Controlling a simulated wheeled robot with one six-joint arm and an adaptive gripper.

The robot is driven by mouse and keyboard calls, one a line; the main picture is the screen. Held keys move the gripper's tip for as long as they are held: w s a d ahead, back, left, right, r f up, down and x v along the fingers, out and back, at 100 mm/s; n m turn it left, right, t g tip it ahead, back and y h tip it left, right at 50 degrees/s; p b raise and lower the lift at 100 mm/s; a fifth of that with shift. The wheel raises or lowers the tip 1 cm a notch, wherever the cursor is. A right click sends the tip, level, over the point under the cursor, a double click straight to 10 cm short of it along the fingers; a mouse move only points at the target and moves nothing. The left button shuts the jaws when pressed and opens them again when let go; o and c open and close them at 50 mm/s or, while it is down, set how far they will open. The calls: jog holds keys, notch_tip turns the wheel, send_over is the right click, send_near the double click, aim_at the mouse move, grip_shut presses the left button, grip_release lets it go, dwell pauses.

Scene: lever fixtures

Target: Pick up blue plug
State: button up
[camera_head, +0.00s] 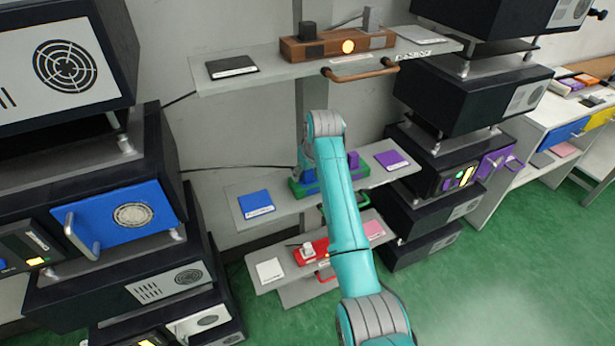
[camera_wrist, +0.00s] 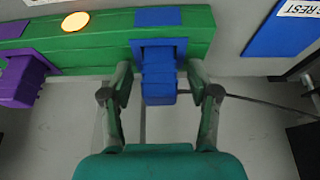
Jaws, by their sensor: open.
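The blue plug (camera_wrist: 159,82) sticks out of a green block (camera_wrist: 100,48) in the wrist view, below a blue patch on the block. My gripper (camera_wrist: 160,80) is open, with one finger on each side of the plug and a visible gap at both sides. In the head view the plug (camera_head: 308,176) shows as a small blue piece at the left end of the green block (camera_head: 298,190), on the middle shelf. My teal arm hides part of the block there, and my gripper's fingers cannot be made out.
A purple plug (camera_wrist: 22,80) sits on the same block. A blue pad (camera_head: 256,203) and a purple pad (camera_head: 391,159) lie on the middle shelf. An upper shelf (camera_head: 275,72) with a brown block (camera_head: 335,45) is above; a lower shelf holds a red block (camera_head: 310,254).

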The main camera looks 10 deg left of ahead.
grip_shut()
jog(key=shift+r, duration=0.1)
